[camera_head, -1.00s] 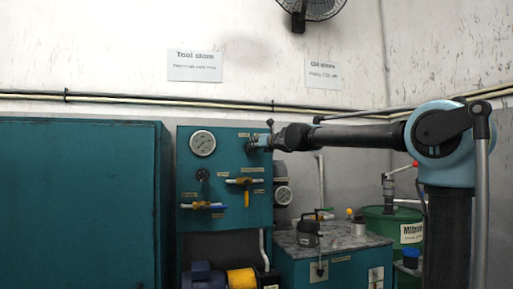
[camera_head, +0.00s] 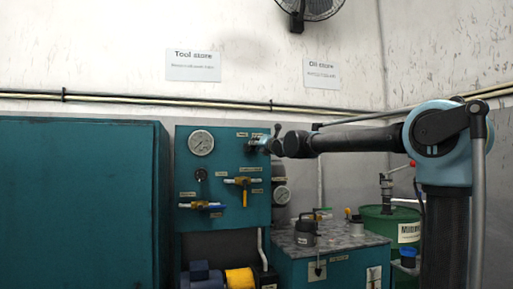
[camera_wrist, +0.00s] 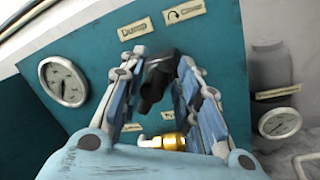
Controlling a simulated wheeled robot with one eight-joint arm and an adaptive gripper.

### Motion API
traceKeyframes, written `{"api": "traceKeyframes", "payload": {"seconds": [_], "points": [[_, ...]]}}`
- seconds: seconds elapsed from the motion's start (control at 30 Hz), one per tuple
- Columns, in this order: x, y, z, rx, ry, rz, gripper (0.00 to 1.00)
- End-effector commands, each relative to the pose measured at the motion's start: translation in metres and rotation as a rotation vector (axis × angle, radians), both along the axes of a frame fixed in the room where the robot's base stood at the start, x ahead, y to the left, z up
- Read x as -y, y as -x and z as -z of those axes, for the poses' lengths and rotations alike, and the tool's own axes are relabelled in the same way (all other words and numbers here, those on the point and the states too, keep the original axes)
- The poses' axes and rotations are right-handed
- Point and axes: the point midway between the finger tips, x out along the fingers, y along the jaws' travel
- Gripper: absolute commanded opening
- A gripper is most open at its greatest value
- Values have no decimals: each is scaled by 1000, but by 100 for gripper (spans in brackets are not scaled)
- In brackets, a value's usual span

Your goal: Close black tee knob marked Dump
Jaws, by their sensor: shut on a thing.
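The black tee knob (camera_wrist: 157,84) is on the teal panel, just below the label "Dump" (camera_wrist: 135,30) in the wrist view. My gripper (camera_wrist: 164,76) has a blue-and-grey finger on each side of the knob and is shut on it. The knob looks tilted within the fingers. In the head view my gripper (camera_head: 258,143) reaches the panel's upper right from the right and hides most of the knob. A label with a curved arrow and what reads as "Close" (camera_wrist: 184,11) is right of the Dump label.
A pressure gauge (camera_head: 201,143) is left of the knob, and another gauge (camera_head: 281,195) is at the panel's right edge. A yellow-handled valve (camera_head: 243,184) sits below my gripper. A grey-topped bench (camera_head: 345,243) and a green drum (camera_head: 390,222) stand at right.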

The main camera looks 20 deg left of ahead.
Motion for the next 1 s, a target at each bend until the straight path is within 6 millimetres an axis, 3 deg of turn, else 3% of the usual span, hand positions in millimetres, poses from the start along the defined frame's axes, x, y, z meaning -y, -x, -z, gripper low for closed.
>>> {"api": "traceKeyframes", "payload": {"seconds": [1.0], "points": [[1, 1, 19, -443, -716, 2, 2]]}}
